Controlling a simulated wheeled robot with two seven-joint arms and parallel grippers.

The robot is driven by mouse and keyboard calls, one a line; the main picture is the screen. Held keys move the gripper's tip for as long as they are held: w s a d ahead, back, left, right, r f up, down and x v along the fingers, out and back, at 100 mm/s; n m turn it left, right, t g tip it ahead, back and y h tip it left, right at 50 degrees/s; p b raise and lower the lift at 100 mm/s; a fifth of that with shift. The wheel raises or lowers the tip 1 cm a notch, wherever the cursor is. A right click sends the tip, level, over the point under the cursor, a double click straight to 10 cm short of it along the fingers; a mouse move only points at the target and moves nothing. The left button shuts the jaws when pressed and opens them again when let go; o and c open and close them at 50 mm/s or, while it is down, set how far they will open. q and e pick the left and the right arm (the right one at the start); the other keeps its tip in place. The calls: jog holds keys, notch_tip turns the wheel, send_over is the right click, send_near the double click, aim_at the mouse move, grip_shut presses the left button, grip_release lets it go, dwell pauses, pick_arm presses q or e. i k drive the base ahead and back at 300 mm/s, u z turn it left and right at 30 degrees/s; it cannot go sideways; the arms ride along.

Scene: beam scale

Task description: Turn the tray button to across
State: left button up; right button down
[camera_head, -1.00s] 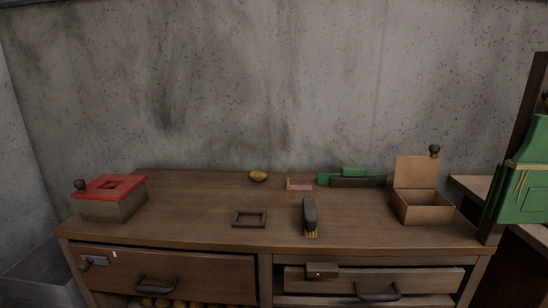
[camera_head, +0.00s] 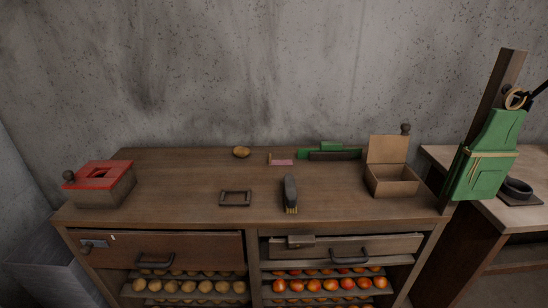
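A small brown block (camera_head: 300,241) sits at the top edge of the right drawer (camera_head: 345,248), lying lengthwise along that edge. A dark metal fitting with a round knob (camera_head: 93,244) is on the left drawer (camera_head: 190,248) near its left end, with a small white mark beside it. I cannot tell for certain which of these is the tray button. The right drawer's front looks slightly tilted or out of line with the bench. Neither of my grippers is in view.
On the bench top (camera_head: 200,170) are a red-lidded box (camera_head: 108,190), a dark frame (camera_head: 235,198), a brush (camera_head: 290,192), a potato (camera_head: 241,152), a green-and-dark item (camera_head: 330,152) and an open box (camera_head: 390,180). A green apron-like holder (camera_head: 487,160) hangs right. Shelves below hold potatoes and tomatoes.

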aim_at(305, 241)
jog(key=k, duration=1.05)
jog(key=z, duration=0.85)
jog(key=i, duration=0.65)
jog(key=z, duration=0.5)
